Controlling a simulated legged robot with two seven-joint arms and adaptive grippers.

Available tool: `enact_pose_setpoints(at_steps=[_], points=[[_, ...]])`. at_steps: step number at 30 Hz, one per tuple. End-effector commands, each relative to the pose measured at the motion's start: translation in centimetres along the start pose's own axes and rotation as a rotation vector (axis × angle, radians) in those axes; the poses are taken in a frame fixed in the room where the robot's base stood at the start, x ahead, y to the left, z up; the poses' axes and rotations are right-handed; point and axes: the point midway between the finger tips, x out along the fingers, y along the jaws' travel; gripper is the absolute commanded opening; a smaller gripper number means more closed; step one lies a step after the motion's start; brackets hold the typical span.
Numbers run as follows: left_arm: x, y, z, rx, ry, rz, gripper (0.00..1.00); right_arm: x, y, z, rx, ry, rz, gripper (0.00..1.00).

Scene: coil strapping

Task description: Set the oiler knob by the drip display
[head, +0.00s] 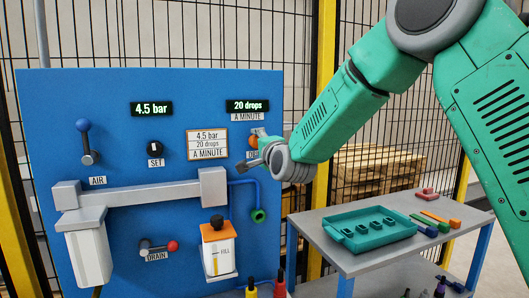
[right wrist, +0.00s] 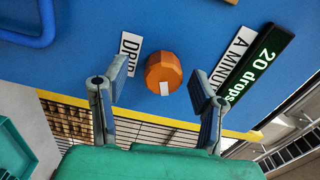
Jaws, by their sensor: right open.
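The orange oiler knob (right wrist: 163,72) with a white mark sits on the blue panel, beside the DRIP label (right wrist: 130,54). In the head view the knob (head: 258,132) is partly hidden by my right gripper (head: 248,163). In the right wrist view my right gripper (right wrist: 159,84) is open, with its fingers on either side of the knob and nothing held; I cannot tell whether they touch it. The drip display (head: 247,106) reads 20 drops, above A MINUTE. A card (head: 207,143) reads 4.5 bar, 20 drops A MINUTE. My left gripper is not in view.
The panel (head: 110,150) also bears a 4.5 bar display (head: 151,109), the SET knob (head: 155,148), the AIR lever (head: 87,145), the DRAIN valve (head: 158,247) and a FILL reservoir (head: 218,250). A grey table (head: 370,262) with a teal tray (head: 340,232) stands right.

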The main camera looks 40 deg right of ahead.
Motion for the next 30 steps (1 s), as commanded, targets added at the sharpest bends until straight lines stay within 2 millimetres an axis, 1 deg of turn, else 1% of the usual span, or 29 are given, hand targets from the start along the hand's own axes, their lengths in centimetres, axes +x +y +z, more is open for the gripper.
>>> enact_pose_setpoints(at_steps=[1, 6, 9, 13, 18, 30], points=[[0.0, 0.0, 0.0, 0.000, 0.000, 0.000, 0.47, -1.1, 0.0, 0.0, 0.002, -0.001, 0.002, 0.53], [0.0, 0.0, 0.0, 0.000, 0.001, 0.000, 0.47, -4.8, 0.1, 0.1, 0.002, -0.002, 0.003, 0.53], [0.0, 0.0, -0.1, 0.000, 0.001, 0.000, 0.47, -6.8, 0.1, 0.1, 0.002, -0.003, 0.004, 0.53], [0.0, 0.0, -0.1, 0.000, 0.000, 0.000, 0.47, -8.6, 0.3, 0.1, 0.000, -0.003, 0.005, 0.53], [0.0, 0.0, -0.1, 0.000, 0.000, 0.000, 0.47, -9.7, 0.4, 0.2, 0.000, -0.003, 0.006, 0.53], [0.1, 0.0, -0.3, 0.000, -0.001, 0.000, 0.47, -9.8, 0.4, 0.1, -0.001, -0.002, 0.006, 0.53]])
